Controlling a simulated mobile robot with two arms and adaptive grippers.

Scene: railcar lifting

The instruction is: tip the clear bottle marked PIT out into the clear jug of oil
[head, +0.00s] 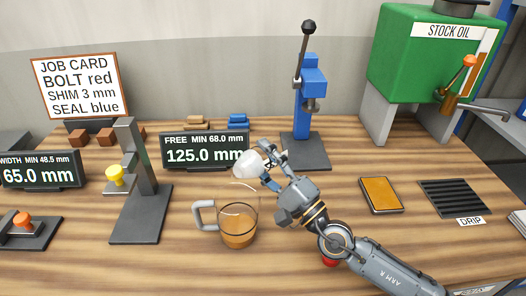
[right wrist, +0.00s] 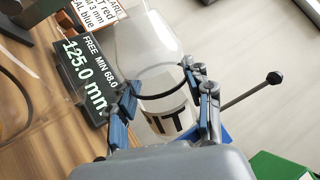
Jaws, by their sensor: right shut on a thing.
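The clear bottle (head: 249,164) is held in my right gripper (head: 268,166), tilted over on its side above and slightly right of the jug. In the right wrist view the bottle (right wrist: 160,48) shows its PIT letters between the blue-padded fingers of the gripper (right wrist: 165,104), which are shut on it. The clear jug (head: 251,221) stands upright on the bench with amber oil in it and its handle to the left. A thin pale arc shows between bottle and jug; I cannot tell whether it is liquid or glass. My left gripper is out of view.
A 125.0 mm display (head: 205,150) stands behind the jug. A grey stand (head: 140,200) is to the left, a blue press (head: 310,85) behind. An orange pad (head: 381,194) and a drip grate (head: 455,198) lie right, below the green oil tank (head: 420,60).

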